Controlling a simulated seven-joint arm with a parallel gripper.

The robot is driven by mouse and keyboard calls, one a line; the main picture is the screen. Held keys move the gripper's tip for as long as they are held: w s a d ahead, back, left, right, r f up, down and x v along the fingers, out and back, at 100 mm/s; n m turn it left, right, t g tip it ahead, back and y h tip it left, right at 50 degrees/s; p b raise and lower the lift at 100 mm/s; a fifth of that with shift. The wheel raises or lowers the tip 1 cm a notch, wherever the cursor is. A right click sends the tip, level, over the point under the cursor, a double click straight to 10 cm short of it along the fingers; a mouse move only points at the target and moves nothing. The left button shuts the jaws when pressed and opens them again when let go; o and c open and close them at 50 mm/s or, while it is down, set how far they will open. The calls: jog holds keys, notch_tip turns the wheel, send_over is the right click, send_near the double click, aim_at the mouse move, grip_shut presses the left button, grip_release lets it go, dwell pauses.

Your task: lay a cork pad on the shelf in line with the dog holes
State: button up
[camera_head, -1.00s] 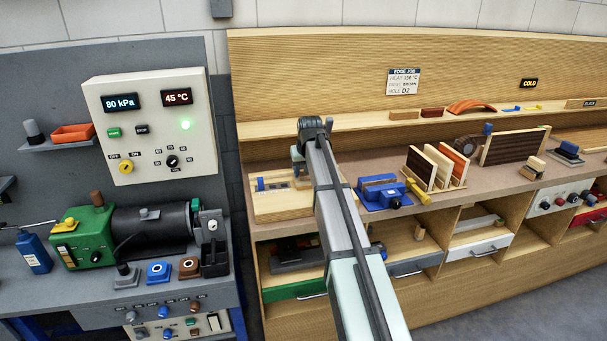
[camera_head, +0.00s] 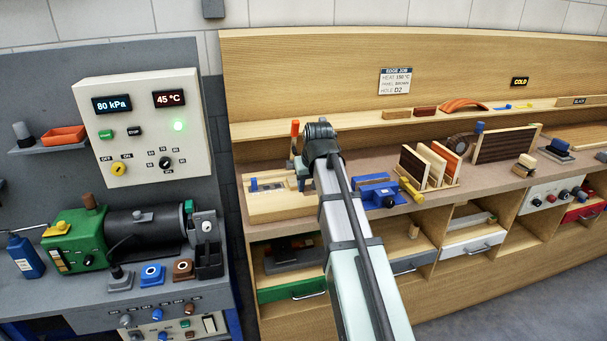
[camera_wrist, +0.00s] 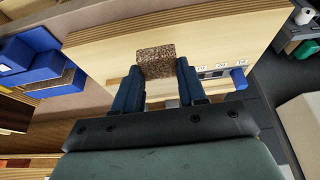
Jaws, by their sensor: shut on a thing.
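My gripper (camera_wrist: 155,78) is shut on a speckled brown cork pad (camera_wrist: 155,61), which shows between and beyond the fingertips in the wrist view. The pad is over a pale wooden board with layered edges (camera_wrist: 110,58). Beside it on the board is a row of small labelled dark squares (camera_wrist: 218,73) ending at a blue block (camera_wrist: 239,78). In the head view the board (camera_head: 262,206) lies at the left of the bench, and my gripper (camera_head: 300,183) is above its right part. The pad is hidden there. A long shelf (camera_head: 350,127) runs along the back. I cannot make out dog holes clearly.
A blue vice-like block (camera_head: 383,193) stands right of my gripper. An upright orange handle (camera_head: 295,129) rises just behind it. A rack of panels (camera_head: 430,167) stands farther right. Small blocks (camera_head: 397,115) lie on the shelf, whose left part is bare.

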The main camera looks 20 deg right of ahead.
jog(key=s, duration=0.3)
jog(key=shift+s+a, duration=0.2)
jog(key=shift+a, duration=0.1)
notch_tip(320, 180, up, 18)
send_over(249, 132)
jog(key=s, duration=0.2)
jog(key=shift+w+f, duration=0.15)
jog(key=shift+f, duration=4.25)
jog(key=shift+f, duration=0.1)
jog(key=o, duration=1)
